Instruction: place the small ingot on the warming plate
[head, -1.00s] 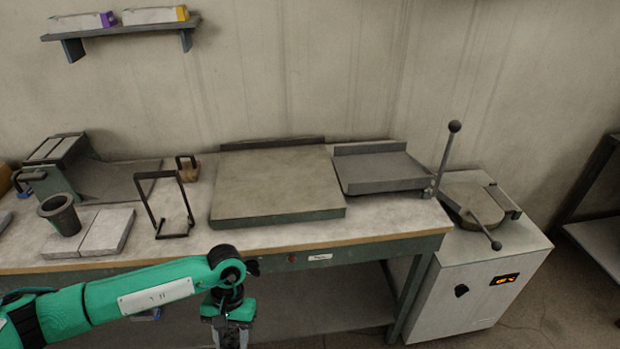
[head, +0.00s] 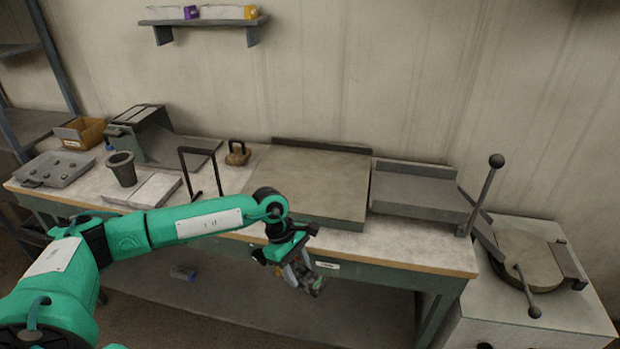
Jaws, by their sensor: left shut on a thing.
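My left gripper (head: 306,279) hangs in front of the bench's front edge, below the tabletop level in the picture. It is shut on a small dark grey piece (head: 316,286), mostly hidden by the fingers; it seems to be the small ingot, but its shape is unclear. Behind it on the bench lie a wide flat plate (head: 312,183) with a green side and a raised back edge, and a smaller grey plate (head: 415,192) to its right. I cannot tell for sure which is the warming plate. The held piece is apart from both. My right gripper is not in view.
A wire stand (head: 182,170) and a dark crucible (head: 121,168) stand on the bench at left, beside pale blocks (head: 155,190). A grey tray (head: 57,168) is farther left. A lever (head: 484,192) rises near the furnace (head: 525,262) at right. Both plates look bare.

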